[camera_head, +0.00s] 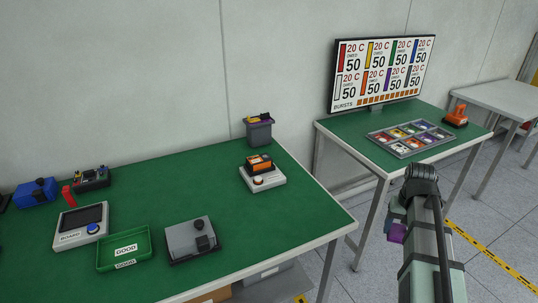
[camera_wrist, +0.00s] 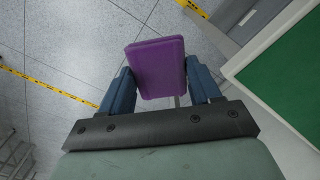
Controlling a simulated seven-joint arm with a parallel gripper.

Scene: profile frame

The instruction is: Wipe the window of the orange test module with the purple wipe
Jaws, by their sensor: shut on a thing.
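My gripper (camera_wrist: 162,88) is shut on the purple wipe (camera_wrist: 157,68), a flat block held between its two blue fingers in the wrist view. In the head view the purple wipe (camera_head: 397,233) shows below my wrist, over the floor, to the right of the near green table. The orange test module (camera_head: 259,164) sits in a white base (camera_head: 262,180) near the right back of that table. It is orange with a dark upper face. I cannot make out its window clearly. My gripper is well apart from the module.
The near green table (camera_head: 170,180) holds a green GOOD tray (camera_head: 124,249), a grey box device (camera_head: 192,241), a white board tester (camera_head: 80,226) and a dark bin (camera_head: 259,131). A second table (camera_head: 375,155) bears a sectioned tray (camera_head: 409,138) and a display (camera_head: 382,72). Floor lies between the tables.

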